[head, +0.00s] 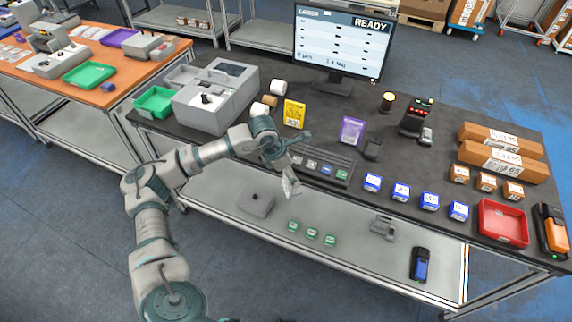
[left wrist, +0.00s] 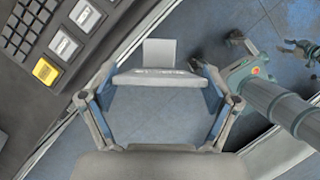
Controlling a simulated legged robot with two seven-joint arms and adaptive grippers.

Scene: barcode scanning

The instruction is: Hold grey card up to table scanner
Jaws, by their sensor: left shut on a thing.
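My left gripper (head: 289,170) is over the front edge of the black table, in front of the keyboard. It is shut on a light grey card (head: 291,187), which hangs below the fingers. In the left wrist view the card (left wrist: 158,80) spans the gap between both fingertips, with a paler upright part behind it. The table scanner, seemingly the dark upright device with red lights (head: 415,116), stands at the back right of the table, well apart from the card. My right gripper is not in the head view; a small gripper-like part (left wrist: 301,52) shows at the right of the left wrist view, its jaws unclear.
The keyboard (head: 323,166) lies close behind my left gripper. Blue boxes (head: 401,192), a red tray (head: 503,222) and long brown cartons (head: 500,150) occupy the right side. A yellow box (head: 294,113) and purple packet (head: 352,130) stand before the monitor (head: 341,42). A lower shelf (head: 345,240) lies below.

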